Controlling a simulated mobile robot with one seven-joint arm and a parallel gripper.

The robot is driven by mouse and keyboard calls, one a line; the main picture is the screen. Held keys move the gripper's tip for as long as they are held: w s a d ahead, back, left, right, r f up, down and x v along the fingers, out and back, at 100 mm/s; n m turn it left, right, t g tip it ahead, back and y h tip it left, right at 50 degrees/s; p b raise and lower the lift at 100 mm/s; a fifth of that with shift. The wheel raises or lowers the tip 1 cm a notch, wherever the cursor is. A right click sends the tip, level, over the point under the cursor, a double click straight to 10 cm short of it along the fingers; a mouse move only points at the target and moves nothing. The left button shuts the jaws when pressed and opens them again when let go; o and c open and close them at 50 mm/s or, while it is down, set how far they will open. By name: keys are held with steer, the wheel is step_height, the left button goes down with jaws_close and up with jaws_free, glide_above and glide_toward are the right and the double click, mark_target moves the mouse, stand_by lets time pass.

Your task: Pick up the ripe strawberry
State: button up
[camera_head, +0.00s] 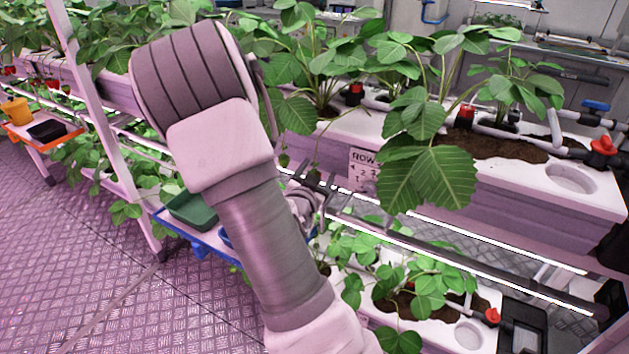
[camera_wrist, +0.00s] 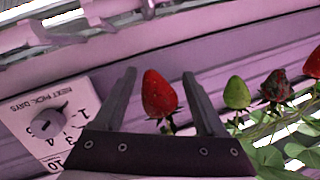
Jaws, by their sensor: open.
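A ripe red strawberry (camera_wrist: 160,94) hangs between the two fingers of my gripper (camera_wrist: 159,76) in the wrist view. The fingers are open, with a visible gap on each side of the berry. To its right are a green strawberry (camera_wrist: 237,94), a dark, partly red one (camera_wrist: 277,86) and another red one (camera_wrist: 314,62) at the picture's edge. In the head view my gripper (camera_head: 313,181) is small and partly behind my arm, at the front of the upper planter. The strawberries near it cannot be made out there.
A white dial sign (camera_wrist: 50,125) is left of the fingers in the wrist view. In the head view, the planter (camera_head: 545,187) carries leafy plants, with a rail (camera_head: 450,256) below its front. A green bin (camera_head: 190,211) sits on a blue shelf (camera_head: 197,238). The floor at left is clear.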

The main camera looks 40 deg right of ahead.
steer(key=shift+w+d, duration=0.15)
steer(key=c, duration=0.8)
steer(key=shift+r, duration=0.35)
steer(key=shift+s+a+f+p, duration=0.1)
steer(key=shift+s+a+p, duration=1.35)
steer(key=shift+a, duration=1.35)
steer(key=shift+s+a+r+p, duration=0.1)
steer(key=shift+s+a+p, duration=0.8)
steer(key=shift+a+p, duration=1.45)
steer(key=shift+s+a+f+p, duration=0.1)
steer(key=shift+s+a+p, duration=1.15)
steer(key=shift+a, duration=1.95)
steer(key=shift+w, duration=0.15)
